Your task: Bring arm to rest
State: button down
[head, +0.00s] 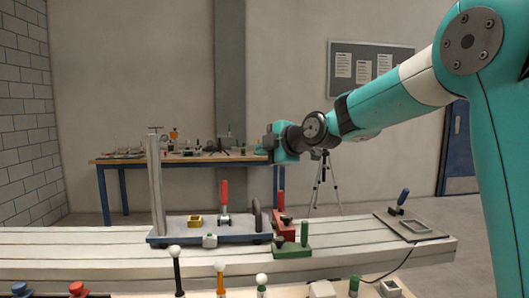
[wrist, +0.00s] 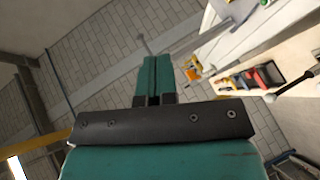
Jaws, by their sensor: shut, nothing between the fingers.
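My arm is teal with a white band and dark joints, reaching in from the right side of the head view to the middle. My gripper (head: 263,145) is at its end, raised in the air above the bench and pointing left. In the wrist view my gripper (wrist: 157,65) shows two teal fingers lying side by side, shut, with nothing between them. The fingers touch nothing in either view.
A blue tray (head: 165,239) with a red-handled clamp (head: 225,197) and a yellow block (head: 195,221) is on the pale bench (head: 60,245). A grey post (head: 156,185) stands at its left. A workbench (head: 115,163) and a tripod (head: 320,185) are behind.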

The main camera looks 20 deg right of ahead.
dwell(0.3)
jog(key=s+a+f+m+g+y+p, duration=0.1)
jog(key=s+a+f+m+g+p, duration=0.2)
jog(key=s+a, duration=0.45)
jog(key=s+a+f+m+g+p, duration=0.1)
jog(key=s+a+m+g, duration=0.3)
jog(key=s, duration=0.7)
jog(key=s+a+f+m+g+p, duration=0.1)
jog(key=s+f+m+g, duration=0.1)
jog(key=s, duration=0.7)
jog(key=s+a+f+m+g+h+p, duration=0.1)
jog(key=s+g, duration=0.3)
jog(key=s, duration=0.6)
jog(key=shift+s+f+m+p, duration=0.15)
jog(key=shift+f+m+p, duration=0.25)
jog(key=shift+f+m, duration=0.5)
